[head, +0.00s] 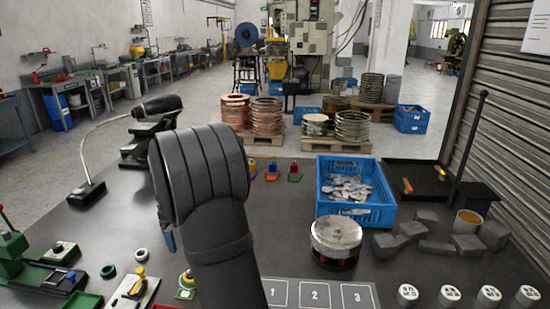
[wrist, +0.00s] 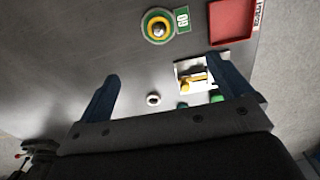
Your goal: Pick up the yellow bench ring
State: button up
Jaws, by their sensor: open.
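A round piece with a yellow ring band, a green outer edge and a grey knob in its middle (wrist: 150,22) lies beyond my fingertips in the wrist view. In the head view it shows beside my arm (head: 187,277), small and partly hard to read. I cannot tell whether the yellow band is a separate ring. My gripper (wrist: 163,68) is open, with its two blue fingers wide apart and nothing held. In the head view my wrist hides most of the fingers.
A white ring (head: 141,254) and a dark teal ring (head: 108,271) lie to the left. A white plate with a yellow handle (head: 134,288) is near. A green GO tag (wrist: 183,20) and a red tray (wrist: 232,22) are beyond. A blue crate (head: 340,212) stands right.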

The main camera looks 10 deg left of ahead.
jog(key=c, duration=0.5)
jog(key=shift+o, duration=0.2)
notch_tip(320, 180, down, 12)
jog(key=m, duration=0.8)
jog(key=shift+s+m, duration=0.15)
jog(key=shift+m, duration=0.15)
jog(key=shift+w+f, duration=0.15)
jog(key=shift+f, duration=1.2)
jog(key=shift+w+f, duration=0.1)
jog(key=shift+f, duration=1.2)
